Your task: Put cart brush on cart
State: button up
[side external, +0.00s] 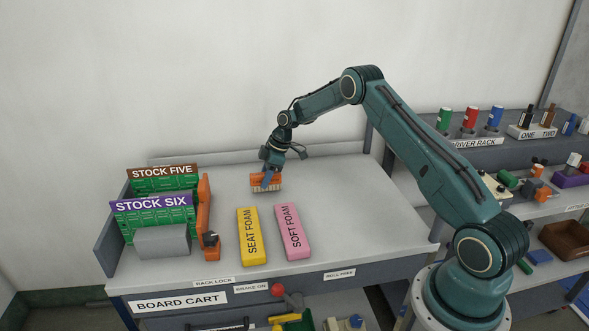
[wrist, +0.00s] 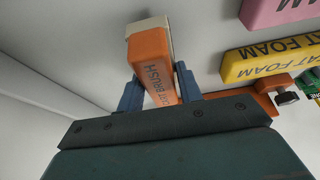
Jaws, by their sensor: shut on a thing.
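The cart brush (side external: 258,183) is an orange block with pale bristles, near the back of the grey cart top (side external: 345,215). In the wrist view, the brush (wrist: 150,62) reads "CART BRUSH", partly covered, and sits between the two blue fingers. My gripper (side external: 270,180) is shut on the brush from above; in the wrist view my gripper (wrist: 158,85) has a finger on each side of it. In the side view the bristles face down at or just above the cart top; I cannot tell whether they touch it.
Yellow seat foam (side external: 251,237) and pink soft foam (side external: 292,232) lie in front of the brush. At left stand green boards labelled stock five (side external: 163,172) and stock six (side external: 152,205), a grey block (side external: 162,241) and an orange rack lock bar (side external: 205,215). The cart top's right side is clear.

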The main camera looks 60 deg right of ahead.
jog(key=shift+f, duration=0.75)
jog(key=shift+f, duration=0.15)
jog(key=o, duration=1)
jog(key=v, duration=1.2)
jog(key=shift+r, duration=0.25)
